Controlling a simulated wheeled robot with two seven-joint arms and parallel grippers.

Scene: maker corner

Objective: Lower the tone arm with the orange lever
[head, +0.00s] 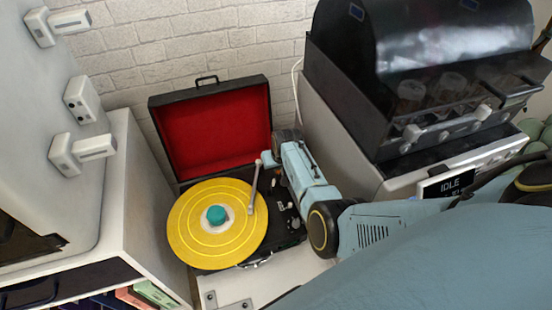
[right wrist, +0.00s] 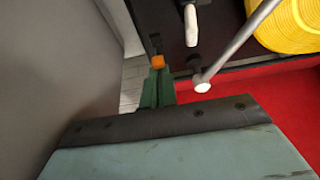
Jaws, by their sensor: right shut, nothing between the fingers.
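The record player's black case with a red-lined open lid (head: 215,130) holds a yellow record (head: 190,228) with a teal centre piece (head: 216,214). The silver tone arm (head: 254,188) reaches over the record's right part; whether its tip touches is too small to tell. It also shows in the right wrist view (right wrist: 238,48). The orange lever (right wrist: 157,62) shows there, right at the tips of my right gripper (right wrist: 158,78), whose green fingers are shut and empty. I cannot tell whether they touch it. In the head view my right arm hides the lever. My left gripper is out of view.
A black-hooded machine on a white cabinet (head: 335,130) stands right of the player, close to my right arm. A white cabinet (head: 150,190) stands at the left. A white, elongated part (right wrist: 191,25) stands on the black deck near the lever.

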